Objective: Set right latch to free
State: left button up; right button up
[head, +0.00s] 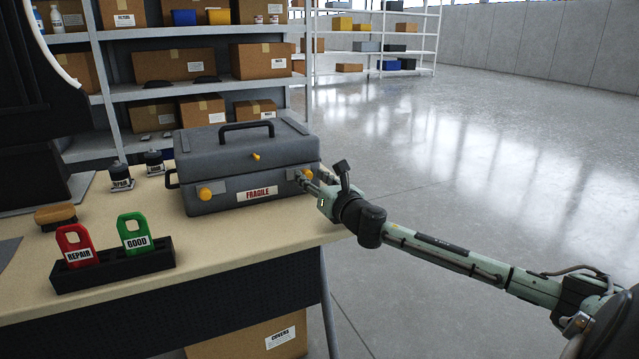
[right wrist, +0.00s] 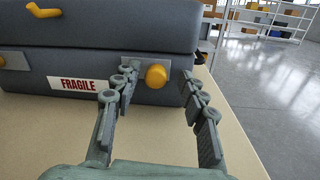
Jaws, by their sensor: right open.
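A grey case (head: 245,165) with a black top handle and a FRAGILE label stands closed on the workbench. Its right latch (head: 306,174) is a yellow knob on a metal plate at the front right; it also shows in the right wrist view (right wrist: 156,75). The left latch (head: 205,193) is a similar yellow knob. A small yellow catch (head: 255,156) sits on the lid. My right gripper (head: 312,183) is at the case's front right corner. In the right wrist view its open fingers (right wrist: 158,80) stand either side of the right latch, apart from it. My left gripper is not in view.
A black holder (head: 115,271) with a red REPAIR tag (head: 77,246) and a green GOOD tag (head: 135,233) stands at the workbench (head: 210,260) front. A brush (head: 55,214) and small bottles are left of the case. Open floor lies right.

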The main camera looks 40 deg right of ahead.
jog(key=s, duration=0.4)
jog(key=s+a, duration=0.1)
jog(key=s, duration=0.2)
jog(key=s+a, duration=0.1)
jog(key=s, duration=0.3)
jog(key=shift+s, duration=0.35)
